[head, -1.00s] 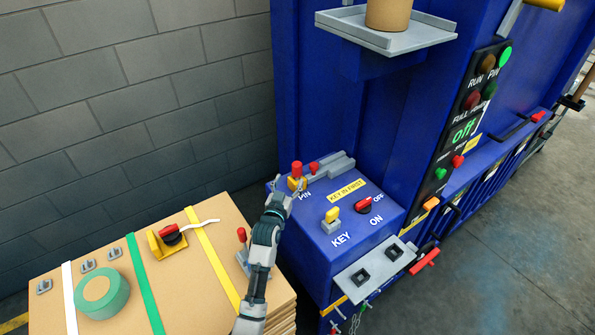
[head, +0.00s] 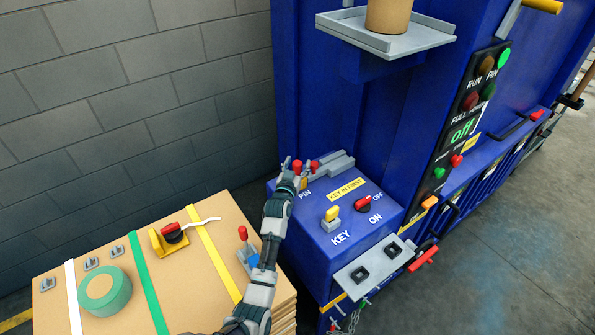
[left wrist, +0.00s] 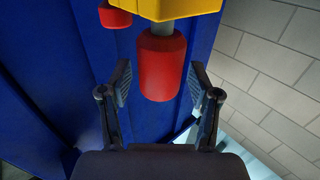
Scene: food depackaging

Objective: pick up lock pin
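The lock pin has a red cylindrical knob (head: 298,167), standing by the "PIN" label on the blue machine's control box. In the left wrist view the red knob (left wrist: 161,66) hangs large below a yellow block (left wrist: 178,8) on a short grey shaft. My left gripper (head: 291,174) is at the knob in the head view and partly covers the block. In the left wrist view the left gripper (left wrist: 162,88) is open, one finger on each side of the knob, with gaps visible on both sides. My right gripper is in neither view.
A second red knob (head: 314,166) is close beside the pin. The control box (head: 345,245) also carries a yellow key (head: 332,214) and a red switch (head: 363,203). Left of it, a cardboard stack (head: 75,320) holds green tape (head: 105,289) and a red-topped lever (head: 243,234).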

